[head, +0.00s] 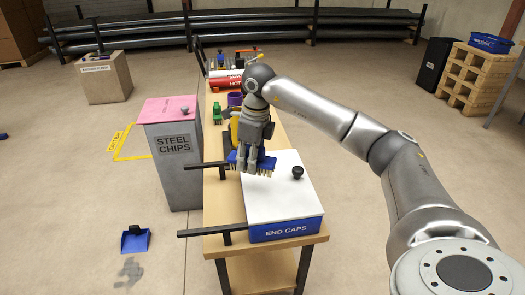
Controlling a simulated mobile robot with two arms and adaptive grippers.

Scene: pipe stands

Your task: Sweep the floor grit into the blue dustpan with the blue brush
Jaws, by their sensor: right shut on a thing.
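The blue dustpan (135,241) lies on the floor at the lower left, with its dark handle pointing away. A patch of grey floor grit (129,271) lies just below it in the picture, outside the pan. My right gripper (252,163) points down and is shut on the blue brush (268,163), whose tan bristles face down. The brush is at the left edge of the white-lidded END CAPS box (284,228) on the bench; I cannot tell whether it touches the lid. My left gripper is not in view.
The wooden bench (215,215) has two dark bars sticking out to the left, between brush and dustpan. A grey STEEL CHIPS bin (172,170) with a pink lid stands beside it. Red and green items sit farther along the bench. Floor around the dustpan is open.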

